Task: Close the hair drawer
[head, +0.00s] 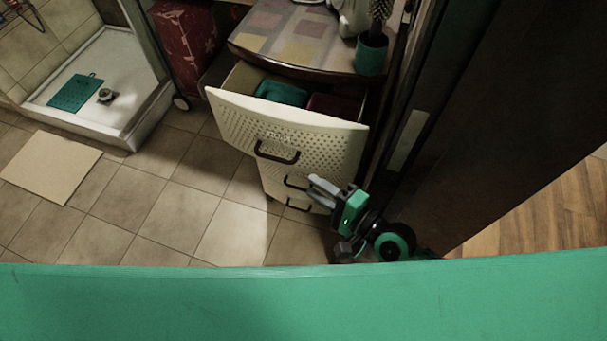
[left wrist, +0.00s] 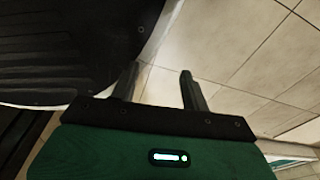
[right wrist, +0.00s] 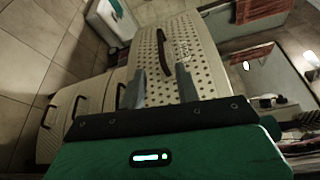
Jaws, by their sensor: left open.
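The hair drawer (head: 235,118) is the top drawer of a pale cabinet and stands pulled out. Its perforated cream front has a dark curved handle (head: 277,152). Inside are a teal bin (head: 281,94) and a dark red bin (head: 334,106). My right gripper (head: 322,190) is open and empty, in front of the cabinet, lower than the drawer handle and to its right. In the right wrist view the drawer front (right wrist: 215,55) fills the space beyond the parted fingers; contact cannot be told. My left gripper (left wrist: 158,88) is open and empty, seen only in its wrist view.
Lower drawers (head: 283,184) appear closed. A dark door (head: 500,110) and its frame stand close to the right of my right arm. A shower tray (head: 75,115) is at left.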

